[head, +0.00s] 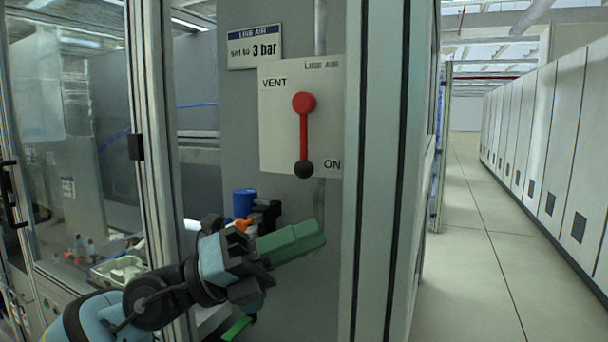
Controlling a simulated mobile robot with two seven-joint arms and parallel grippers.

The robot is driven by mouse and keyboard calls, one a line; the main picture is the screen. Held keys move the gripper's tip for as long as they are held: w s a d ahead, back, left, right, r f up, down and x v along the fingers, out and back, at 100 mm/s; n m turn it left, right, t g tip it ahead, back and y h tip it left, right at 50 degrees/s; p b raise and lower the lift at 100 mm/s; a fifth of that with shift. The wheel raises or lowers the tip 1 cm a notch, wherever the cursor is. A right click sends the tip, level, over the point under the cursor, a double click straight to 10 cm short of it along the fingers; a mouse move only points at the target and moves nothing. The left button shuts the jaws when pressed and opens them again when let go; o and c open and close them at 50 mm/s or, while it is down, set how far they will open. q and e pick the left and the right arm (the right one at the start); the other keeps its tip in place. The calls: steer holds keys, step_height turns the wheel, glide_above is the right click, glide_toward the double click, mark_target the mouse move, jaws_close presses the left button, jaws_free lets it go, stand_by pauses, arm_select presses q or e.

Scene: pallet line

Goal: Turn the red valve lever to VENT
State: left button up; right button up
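The red valve lever (304,130) is on a pale panel (276,135) on the grey wall. It hangs straight down from its round red hub, with its black knob (304,169) at the bottom beside the word ON. The word VENT is at the panel's upper left. My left gripper (318,233) has green fingers pointing right, below the panel and apart from the lever. The fingers look together, with no gap showing and nothing held. My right gripper is not in view.
A sign (254,46) above the panel reads "set to 3 bar". A blue-capped fitting (244,203) is behind my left gripper. A frame post (378,200) stands close to the panel's right. Glass doors are at left; an open aisle (470,240) runs at right beside white cabinets (545,140).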

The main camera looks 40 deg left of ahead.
arm_select(q)
step_height(320, 180, up, 4)
steer(key=m+g+y, duration=0.1)
steer(key=m+y, duration=0.2)
steer(key=m, duration=0.1)
steer(key=t+y, duration=0.3)
steer(key=y, duration=0.5)
glide_toward(301, 152)
steer(key=w, duration=0.3)
steer(key=shift+s+d+r, duration=0.15)
steer(key=shift+d, duration=0.1)
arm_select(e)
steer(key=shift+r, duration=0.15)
